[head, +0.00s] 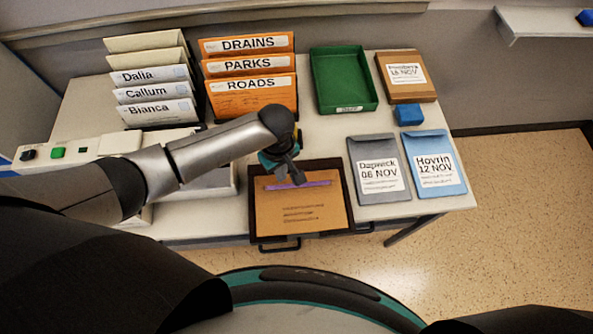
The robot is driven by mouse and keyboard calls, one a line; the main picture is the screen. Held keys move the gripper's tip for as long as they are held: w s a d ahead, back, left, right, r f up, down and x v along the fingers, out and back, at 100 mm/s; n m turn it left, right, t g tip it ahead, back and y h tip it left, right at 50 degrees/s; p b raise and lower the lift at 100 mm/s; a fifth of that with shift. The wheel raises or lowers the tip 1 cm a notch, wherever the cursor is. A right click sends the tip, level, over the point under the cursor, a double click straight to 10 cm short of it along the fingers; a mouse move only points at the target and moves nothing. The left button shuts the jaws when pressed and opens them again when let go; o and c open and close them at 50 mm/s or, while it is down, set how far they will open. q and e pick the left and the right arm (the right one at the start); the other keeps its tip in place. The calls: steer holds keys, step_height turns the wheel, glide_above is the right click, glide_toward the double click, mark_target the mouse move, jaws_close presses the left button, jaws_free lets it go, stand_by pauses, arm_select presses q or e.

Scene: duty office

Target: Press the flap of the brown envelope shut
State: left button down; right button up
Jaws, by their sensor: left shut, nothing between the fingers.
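The brown envelope (313,216) lies in a dark tray (254,232) at the front edge of the table. A purple strip (318,184) runs across the upper part of the envelope; I cannot tell if its flap lies fully flat. My left gripper (297,180) is shut and empty, pointing down over the purple strip near the envelope's top edge. I cannot tell if the fingertips touch it. The left gripper and wrist hide part of the upper edge. My right gripper is not in view.
A grey envelope (364,187) and a blue envelope (439,190) lie to the right. Behind are a green tray (325,85), a brown packet (388,91), a blue block (408,114), orange folders (275,110) and white named envelopes (160,118). A machine (98,148) stands at left.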

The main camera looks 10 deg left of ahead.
arm_select(q)
steer(key=shift+f, duration=0.15)
steer(key=shift+f+b, duration=1.15)
steer(key=shift+f, duration=0.75)
stand_by(0.5)
step_height(320, 180, up, 9)
steer(key=p, duration=1)
steer(key=shift+r, duration=0.1)
stand_by(0.4)
